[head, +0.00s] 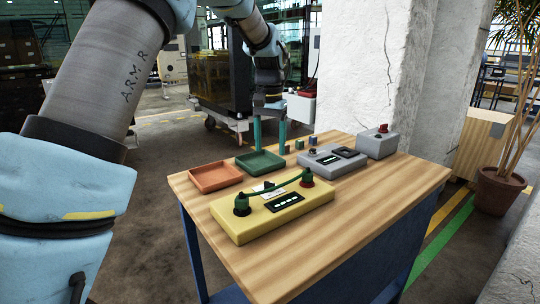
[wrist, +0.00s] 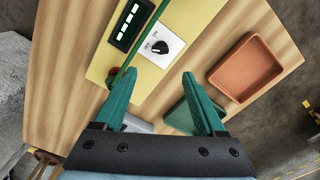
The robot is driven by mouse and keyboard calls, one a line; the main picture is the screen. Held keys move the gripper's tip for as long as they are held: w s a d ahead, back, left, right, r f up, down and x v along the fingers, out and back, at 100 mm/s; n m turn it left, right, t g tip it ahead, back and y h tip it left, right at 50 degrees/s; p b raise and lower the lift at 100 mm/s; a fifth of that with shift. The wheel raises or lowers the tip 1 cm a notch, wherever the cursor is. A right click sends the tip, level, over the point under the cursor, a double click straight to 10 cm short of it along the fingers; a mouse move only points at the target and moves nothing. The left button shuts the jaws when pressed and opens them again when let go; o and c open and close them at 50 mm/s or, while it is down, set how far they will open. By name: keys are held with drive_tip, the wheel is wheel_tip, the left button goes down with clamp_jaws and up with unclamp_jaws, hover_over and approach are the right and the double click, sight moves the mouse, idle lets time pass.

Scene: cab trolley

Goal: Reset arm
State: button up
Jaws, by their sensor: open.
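My gripper (head: 269,138) hangs above the far side of the wooden table, over the back of the green tray (head: 261,167). Its two teal fingers are apart with nothing between them. In the wrist view my gripper (wrist: 158,77) is also open and empty, with the yellow box (wrist: 187,22) beyond its fingertips. The yellow box (head: 262,222) lies near the table's front. A dial (wrist: 160,46) sits on a white plate on this box.
A terracotta tray (head: 216,178) stands left of the green tray. A grey box (head: 332,162) and another grey box with a red button (head: 377,144) stand at the right. The table's right front (head: 385,205) is bare. A white pillar rises behind.

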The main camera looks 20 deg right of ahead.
idle(0.4)
drive_tip(key=a+f+n, duration=0.3)
drive_tip(key=a+n, duration=0.2)
drive_tip(key=a, duration=1.8)
drive_tip(key=s+a+f+n+t, duration=0.1)
drive_tip(key=s+a+f+n, duration=0.2)
drive_tip(key=s+a, duration=0.8)
drive_tip(key=a+f, duration=0.1)
drive_tip(key=a, duration=0.2)
drive_tip(key=shift+s+t, duration=0.15)
drive_tip(key=shift+t, duration=0.15)
